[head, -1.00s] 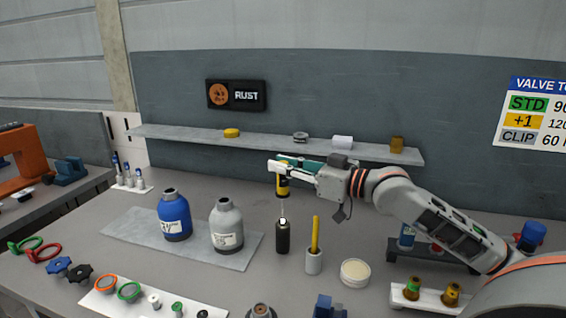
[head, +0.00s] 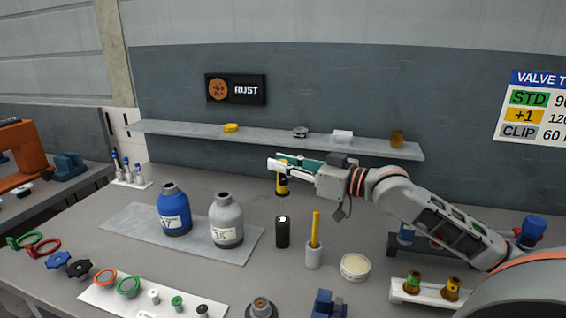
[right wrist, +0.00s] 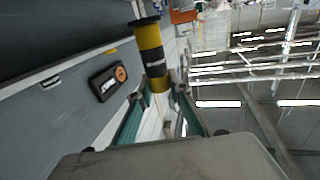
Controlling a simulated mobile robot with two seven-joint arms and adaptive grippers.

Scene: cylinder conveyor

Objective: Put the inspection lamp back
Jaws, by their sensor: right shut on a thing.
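The inspection lamp (head: 282,184) is a short yellow and black cylinder with a dark flared lower end. My right gripper (head: 277,165) is shut on its upper part and holds it upright above the bench. In the right wrist view the lamp (right wrist: 151,52) shows its yellow and black bands and dark end disc, between the teal and white fingers (right wrist: 160,108). In the head view a black cylindrical holder (head: 282,235) stands on the bench below the lamp, with a small white mark at its top. A gap shows between them. My left gripper is not in view.
A grey cup (head: 314,258) with a yellow stick stands right of the black holder. A grey bottle (head: 225,222) and blue bottle (head: 174,212) stand left. A pale round dish (head: 355,267) lies right. A wall shelf (head: 270,138) runs behind my gripper.

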